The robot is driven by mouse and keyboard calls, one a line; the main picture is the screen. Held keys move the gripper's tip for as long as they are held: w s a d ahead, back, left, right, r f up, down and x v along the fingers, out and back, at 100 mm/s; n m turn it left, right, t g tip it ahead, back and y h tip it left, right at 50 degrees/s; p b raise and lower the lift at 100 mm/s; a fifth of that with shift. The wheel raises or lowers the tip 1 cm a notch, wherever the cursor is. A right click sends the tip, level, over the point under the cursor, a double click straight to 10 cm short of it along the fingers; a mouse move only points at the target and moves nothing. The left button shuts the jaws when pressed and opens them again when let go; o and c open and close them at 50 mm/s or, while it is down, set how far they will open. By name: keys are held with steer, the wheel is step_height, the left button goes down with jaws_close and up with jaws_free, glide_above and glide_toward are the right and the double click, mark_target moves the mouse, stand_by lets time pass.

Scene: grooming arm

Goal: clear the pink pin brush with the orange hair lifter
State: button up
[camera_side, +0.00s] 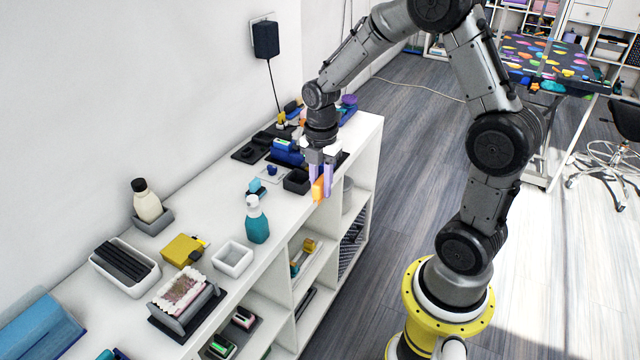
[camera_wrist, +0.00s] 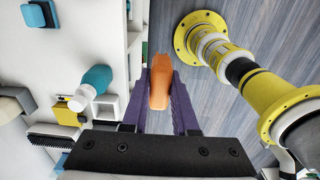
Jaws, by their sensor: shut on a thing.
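My gripper (camera_side: 321,186), with purple fingers, is shut on the orange hair lifter (camera_side: 317,189). It holds the lifter at the front edge of the white shelf top, past the teal bottle. In the wrist view the orange lifter (camera_wrist: 160,88) sits between the two purple fingers (camera_wrist: 162,100). What seems to be the pink pin brush (camera_side: 180,290) lies at the near end of the shelf top in a grey holder, its pink face up with pale hair on it. It is well apart from my gripper. I cannot make it out in the wrist view.
A teal bottle (camera_side: 256,222) and an empty white square tray (camera_side: 232,259) stand between my gripper and the brush. A yellow item (camera_side: 184,250), a box of black strips (camera_side: 124,266) and a cream bottle (camera_side: 147,202) stand toward the wall. Several items crowd the far end.

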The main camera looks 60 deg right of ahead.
jaws_close()
